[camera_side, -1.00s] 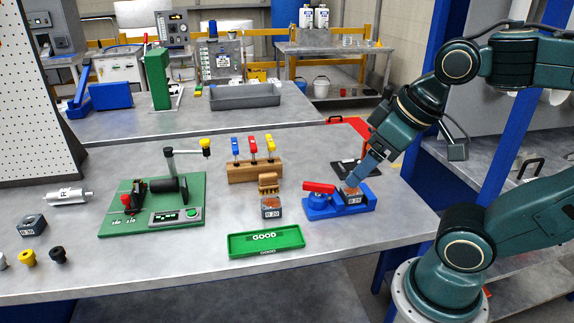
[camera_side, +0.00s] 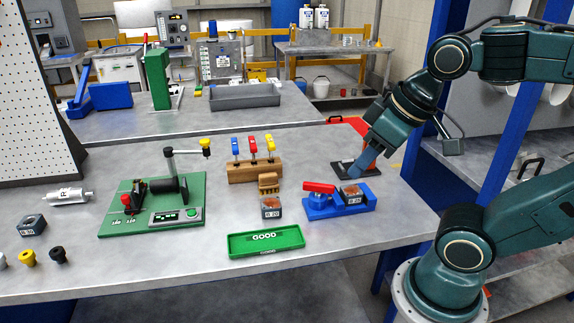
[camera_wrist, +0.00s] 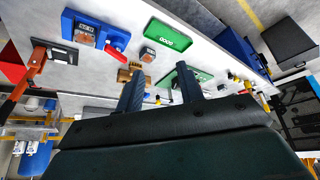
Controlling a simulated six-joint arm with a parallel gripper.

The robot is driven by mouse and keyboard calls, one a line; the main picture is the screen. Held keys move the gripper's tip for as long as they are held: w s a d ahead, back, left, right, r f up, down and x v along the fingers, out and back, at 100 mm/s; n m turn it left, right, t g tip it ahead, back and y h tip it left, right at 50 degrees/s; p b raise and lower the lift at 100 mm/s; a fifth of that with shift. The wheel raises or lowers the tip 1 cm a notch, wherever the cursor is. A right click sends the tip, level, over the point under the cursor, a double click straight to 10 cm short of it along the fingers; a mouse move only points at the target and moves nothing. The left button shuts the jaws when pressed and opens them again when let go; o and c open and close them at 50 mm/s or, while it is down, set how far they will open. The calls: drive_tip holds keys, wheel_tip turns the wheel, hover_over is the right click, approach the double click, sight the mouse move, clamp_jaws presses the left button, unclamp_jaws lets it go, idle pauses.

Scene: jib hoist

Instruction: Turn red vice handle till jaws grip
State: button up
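A blue vice (camera_side: 322,208) sits near the right front part of the bench, with its red handle (camera_side: 319,187) lying across its left end. A dark block with a brownish top (camera_side: 351,193) stands in the vice, towards its right end; I cannot tell whether the jaws touch it. My gripper (camera_side: 361,165) is above and behind the block, clear of it. In the wrist view, the gripper's two fingers (camera_wrist: 160,82) are spread with nothing between them. The vice (camera_wrist: 87,18), its red handle (camera_wrist: 115,51) and the block (camera_wrist: 84,37) show upper left there.
A green GOOD tray (camera_side: 266,240) lies front left of the vice. A labelled block (camera_side: 271,208) stands left of the vice, near a wooden rack (camera_side: 254,169) with coloured handles. A green fixture board (camera_side: 150,205) stands further left. A dark stand (camera_side: 345,168) is behind the vice.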

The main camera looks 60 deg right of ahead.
drive_tip(key=n+g, duration=0.4)
drive_tip(key=g, duration=0.1)
hover_over(320, 184)
wheel_tip(320, 184, down, 6)
drive_tip(key=shift+r, duration=0.1)
drive_tip(key=shift+f, duration=6.85)
drive_tip(key=shift+c, duration=0.5)
clamp_jaws()
